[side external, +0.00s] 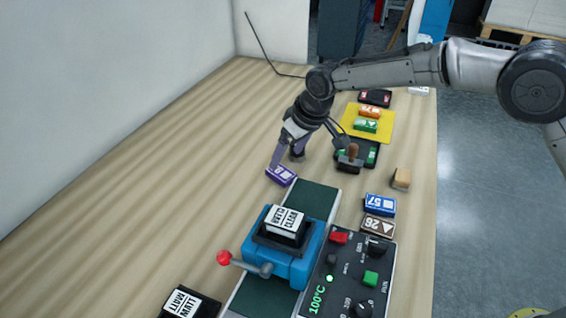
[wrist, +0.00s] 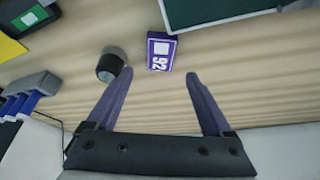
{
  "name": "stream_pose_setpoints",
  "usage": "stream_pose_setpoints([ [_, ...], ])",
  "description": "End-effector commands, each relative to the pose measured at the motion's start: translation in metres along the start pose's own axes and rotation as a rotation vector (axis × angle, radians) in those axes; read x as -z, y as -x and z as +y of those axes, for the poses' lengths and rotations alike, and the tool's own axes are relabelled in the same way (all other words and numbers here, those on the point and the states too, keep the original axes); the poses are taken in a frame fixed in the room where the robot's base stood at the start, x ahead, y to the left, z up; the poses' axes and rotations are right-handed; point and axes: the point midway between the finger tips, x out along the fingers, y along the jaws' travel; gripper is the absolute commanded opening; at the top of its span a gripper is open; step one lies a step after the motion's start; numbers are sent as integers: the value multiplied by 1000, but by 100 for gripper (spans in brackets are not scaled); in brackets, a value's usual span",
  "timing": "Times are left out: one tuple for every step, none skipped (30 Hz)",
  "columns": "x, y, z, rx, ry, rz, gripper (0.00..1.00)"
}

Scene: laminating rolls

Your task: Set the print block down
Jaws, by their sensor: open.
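A purple block (side external: 281,175) with a white number and square on its top lies flat on the wooden table, just behind the green strip. In the wrist view the purple block (wrist: 160,51) sits beyond the fingertips, between their lines. My gripper (side external: 308,150) is open above the table, slightly behind and above the block. In the wrist view my gripper (wrist: 156,76) shows two purple-grey fingers spread wide with nothing between them. The block appears apart from both fingers. I cannot tell the exact height of the fingertips.
A dark round pot (wrist: 110,66) stands left of the block in the wrist view. A wooden-handled stamp (side external: 350,158), a blue press (side external: 290,262) with a red-knobbed lever, a control panel (side external: 345,280) and a yellow mat (side external: 378,125) stand nearby. The table's left side is clear.

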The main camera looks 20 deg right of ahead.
Motion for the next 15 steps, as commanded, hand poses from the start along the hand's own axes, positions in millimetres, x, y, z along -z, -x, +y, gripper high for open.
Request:
stream_pose_setpoints([
  [1,12,0,0,0,4,85],
  [1,18,0,0,0,3,85],
  [1,25,0,1,0,4,85],
  [1,30,0,1,0,4,85],
  [0,35,0,0,0,3,85],
  [0,41,0,1,0,3,85],
  [1,45,0,1,0,3,85],
  [0,48,0,0,0,2,85],
  [0,52,0,0,0,1,85],
  [0,54,0,0,0,1,85],
  [0,56,0,0,0,1,85],
  [0,58,0,0,0,1,85],
  [0,59,0,0,0,1,85],
  [0,60,0,0,0,0,85],
  [0,61,0,0,0,0,85],
])
